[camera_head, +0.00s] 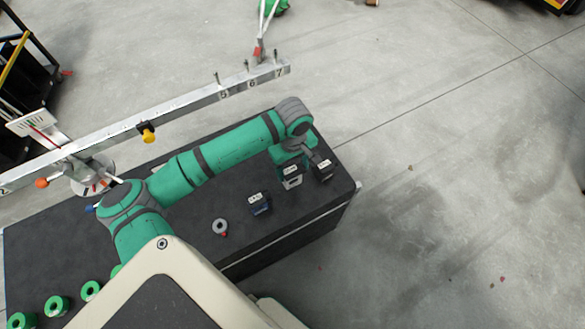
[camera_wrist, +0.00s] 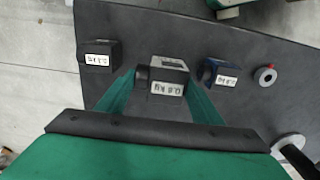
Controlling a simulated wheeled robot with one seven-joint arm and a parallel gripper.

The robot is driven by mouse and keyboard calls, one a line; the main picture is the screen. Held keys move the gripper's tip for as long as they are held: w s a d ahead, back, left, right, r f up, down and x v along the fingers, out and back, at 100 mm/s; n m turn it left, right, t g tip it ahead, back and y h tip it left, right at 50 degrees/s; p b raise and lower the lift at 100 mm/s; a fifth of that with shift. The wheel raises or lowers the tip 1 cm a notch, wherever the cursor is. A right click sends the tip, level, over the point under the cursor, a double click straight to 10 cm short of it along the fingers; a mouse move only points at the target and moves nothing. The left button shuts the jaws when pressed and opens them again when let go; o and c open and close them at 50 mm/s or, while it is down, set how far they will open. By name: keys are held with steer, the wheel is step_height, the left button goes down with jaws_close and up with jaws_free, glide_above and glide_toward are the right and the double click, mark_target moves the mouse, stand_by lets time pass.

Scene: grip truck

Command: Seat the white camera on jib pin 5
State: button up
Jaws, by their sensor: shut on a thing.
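My gripper (camera_wrist: 160,92) points down over the dark bench top and is shut on a light grey camera (camera_wrist: 170,76) with a dark lens and a white label. In the head view this camera (camera_head: 292,182) shows below my gripper (camera_head: 291,168). I cannot tell whether it touches the bench or whether it is the white one; its label is hard to read. The jib (camera_head: 120,129) is a long silver beam beyond the bench. Pin 5 (camera_head: 217,78) stands upright and bare on the beam, left of pin 6 (camera_head: 247,66) and pin 7 (camera_head: 275,57).
A black camera (camera_head: 322,170) and a blue camera (camera_head: 260,203) stand close on either side of the held one. A grey ring-shaped part (camera_head: 220,227) lies farther left, and green rolls (camera_head: 91,291) at lower left.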

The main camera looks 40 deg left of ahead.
mark_target(295, 168)
steer(key=shift+r, duration=0.1)
steer(key=shift+w+r, duration=0.15)
steer(key=shift+r, duration=1.4)
steer(key=shift+d+r, duration=0.15)
steer(key=shift+r, duration=0.25)
steer(key=shift+a+r, duration=0.2)
steer(key=shift+r, duration=1.55)
steer(key=shift+d, duration=0.1)
